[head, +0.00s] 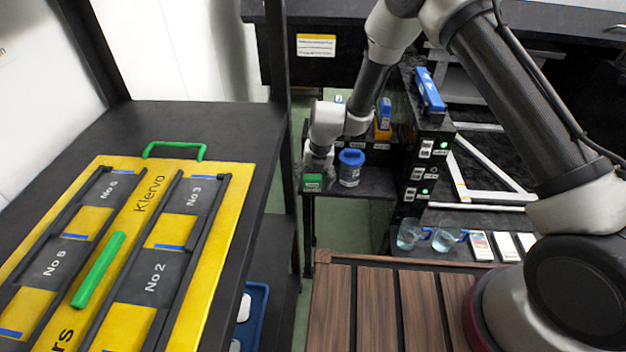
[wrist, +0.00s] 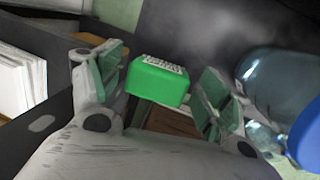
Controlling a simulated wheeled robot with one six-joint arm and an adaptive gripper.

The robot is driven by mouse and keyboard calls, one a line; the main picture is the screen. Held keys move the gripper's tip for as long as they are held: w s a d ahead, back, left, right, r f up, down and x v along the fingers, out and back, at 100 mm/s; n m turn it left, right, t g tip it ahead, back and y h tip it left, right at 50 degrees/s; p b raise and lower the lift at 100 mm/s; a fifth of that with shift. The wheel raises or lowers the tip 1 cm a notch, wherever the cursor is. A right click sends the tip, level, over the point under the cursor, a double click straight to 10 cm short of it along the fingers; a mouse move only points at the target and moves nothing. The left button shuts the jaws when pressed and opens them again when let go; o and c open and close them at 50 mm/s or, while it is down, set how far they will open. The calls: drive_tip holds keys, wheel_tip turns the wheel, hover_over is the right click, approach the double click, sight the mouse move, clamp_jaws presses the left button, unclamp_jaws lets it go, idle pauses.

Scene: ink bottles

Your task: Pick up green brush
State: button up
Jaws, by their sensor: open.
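A small green block with a white printed label, which I take to be the green brush (head: 313,183), is at the front left corner of the dark shelf. In the wrist view the green brush (wrist: 158,82) lies between the two finger pads, with a visible gap on each side. My gripper (wrist: 163,74) is open, with green pads on its fingers. In the head view my gripper (head: 318,164) is just above the block and partly blurred. No bristles can be made out.
A blue-lidded container (head: 350,168) stands close to the right of my gripper. A blue and orange item (head: 384,118) stands behind it. Glass beakers (head: 410,234) sit lower right. A yellow board (head: 225,215) with green handles lies on the left table.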

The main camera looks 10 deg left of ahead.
sight(319, 179)
wheel_tip(319, 179, up, 11)
drive_tip(key=d, duration=0.1)
drive_tip(key=shift+s+d, duration=0.35)
drive_tip(key=shift+s, duration=0.1)
drive_tip(key=shift+r, duration=0.1)
drive_tip(key=shift+c, duration=0.4)
